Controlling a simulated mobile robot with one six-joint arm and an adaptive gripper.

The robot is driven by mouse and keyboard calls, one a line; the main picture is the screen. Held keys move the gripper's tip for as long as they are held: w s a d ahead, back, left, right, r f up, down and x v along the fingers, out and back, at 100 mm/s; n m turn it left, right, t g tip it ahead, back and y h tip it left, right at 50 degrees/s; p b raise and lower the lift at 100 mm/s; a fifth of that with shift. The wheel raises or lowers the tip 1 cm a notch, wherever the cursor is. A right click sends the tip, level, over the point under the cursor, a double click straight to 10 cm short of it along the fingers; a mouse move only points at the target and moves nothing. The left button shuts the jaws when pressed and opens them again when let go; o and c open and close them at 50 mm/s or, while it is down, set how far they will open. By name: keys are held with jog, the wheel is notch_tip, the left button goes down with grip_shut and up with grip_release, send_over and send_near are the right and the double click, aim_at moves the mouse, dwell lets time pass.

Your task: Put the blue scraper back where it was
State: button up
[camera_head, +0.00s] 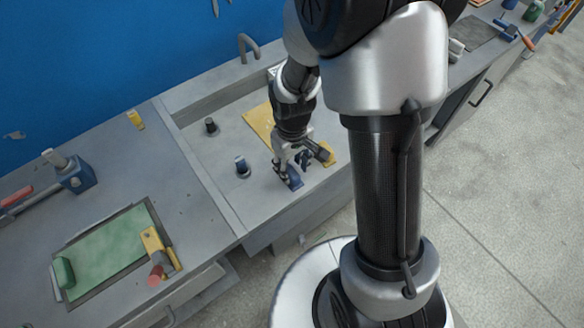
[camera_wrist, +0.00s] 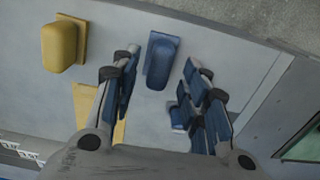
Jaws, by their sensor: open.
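The blue scraper (camera_head: 295,179) lies on the floor of the grey mould tray near its front edge. In the wrist view the blue scraper (camera_wrist: 163,58) shows as a rounded blue block on a flat base. My gripper (camera_head: 288,168) points down over it, with fingers spread. In the wrist view my gripper (camera_wrist: 160,68) has one finger to each side of the scraper, with gaps visible. I cannot tell how far the fingertips are above the floor. In the head view the gripper partly hides the scraper.
A yellow block (camera_wrist: 64,42) on a plate lies beside the scraper; it also shows in the head view (camera_head: 328,158). A yellow sheet (camera_head: 257,121) and blue-topped peg (camera_head: 242,166) are behind. A green panel (camera_head: 110,250) lies on the left bench. The tray's front rim is close.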

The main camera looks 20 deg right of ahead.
notch_tip(320, 180, up, 9)
jog(key=p, duration=0.3)
notch_tip(320, 180, up, 12)
jog(key=m+t, duration=0.2)
send_over(292, 172)
jog(key=s, duration=0.5)
jog(key=s+r+m+t, duration=0.1)
jog(key=s+r+t, duration=0.1)
jog(key=s+r, duration=0.4)
jog(key=s, duration=0.4)
jog(key=shift+r+m+t, duration=0.3)
jog(key=shift+r, duration=0.1)
jog(key=shift+c, duration=0.9)
